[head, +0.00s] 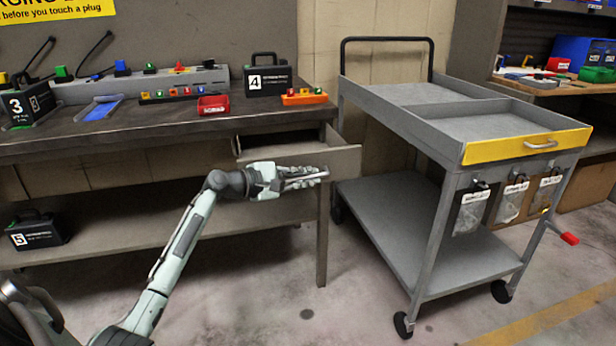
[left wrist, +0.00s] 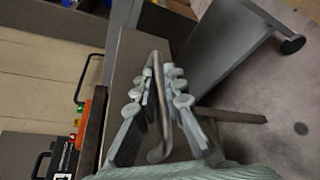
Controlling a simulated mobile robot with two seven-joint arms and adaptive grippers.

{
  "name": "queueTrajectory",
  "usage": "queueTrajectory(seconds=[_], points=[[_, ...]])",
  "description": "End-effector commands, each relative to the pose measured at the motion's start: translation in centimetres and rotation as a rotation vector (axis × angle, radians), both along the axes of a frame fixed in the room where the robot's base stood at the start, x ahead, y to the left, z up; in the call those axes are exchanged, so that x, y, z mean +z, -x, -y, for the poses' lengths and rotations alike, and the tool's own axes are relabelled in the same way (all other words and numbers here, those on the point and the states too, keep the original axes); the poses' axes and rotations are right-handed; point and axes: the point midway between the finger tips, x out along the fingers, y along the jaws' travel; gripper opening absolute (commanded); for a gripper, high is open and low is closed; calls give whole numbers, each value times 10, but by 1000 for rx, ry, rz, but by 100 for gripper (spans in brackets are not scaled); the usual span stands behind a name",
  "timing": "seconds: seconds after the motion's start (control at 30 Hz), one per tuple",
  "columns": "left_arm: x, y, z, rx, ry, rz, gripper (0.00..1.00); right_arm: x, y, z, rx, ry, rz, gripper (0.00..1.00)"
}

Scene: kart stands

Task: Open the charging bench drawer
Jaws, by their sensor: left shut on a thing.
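The charging bench (head: 150,130) has a brown-grey drawer (head: 340,160) below its right end. The drawer stands partly out, with a dark gap showing behind its front. My left gripper (head: 298,180) is at the drawer front, shut on the metal bar handle (head: 312,176). In the left wrist view, the handle (left wrist: 158,150) runs between the fingers of the left gripper (left wrist: 160,85), and the drawer front (left wrist: 130,60) lies behind it. The fingers hide part of the handle. My right gripper is not in view.
A grey cart (head: 430,240) with a yellow drawer front (head: 525,145) stands to the right. Case 5 (head: 38,230) is on the lower shelf.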

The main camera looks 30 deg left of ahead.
Motion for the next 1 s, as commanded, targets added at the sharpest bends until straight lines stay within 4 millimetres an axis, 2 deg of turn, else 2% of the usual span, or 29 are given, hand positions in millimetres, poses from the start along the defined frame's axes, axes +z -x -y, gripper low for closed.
queueTrajectory(seconds=[0.17, 0.2, 0.27, 0.63, 0.77, 1.0], points=[[0, 0, -1, 2, -1, 0, 0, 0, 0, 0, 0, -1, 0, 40], [0, 0, -1, 2, -1, 0, 13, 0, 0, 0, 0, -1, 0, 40], [0, 0, -1, 2, 0, 0, 19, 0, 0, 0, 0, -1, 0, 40], [1, 5, -3, 1, 0, 0, 19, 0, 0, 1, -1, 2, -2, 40], [5, 23, -10, 2, -2, -2, 19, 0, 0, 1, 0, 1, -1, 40], [16, 70, -29, 1, -2, -3, 19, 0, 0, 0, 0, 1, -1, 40]])
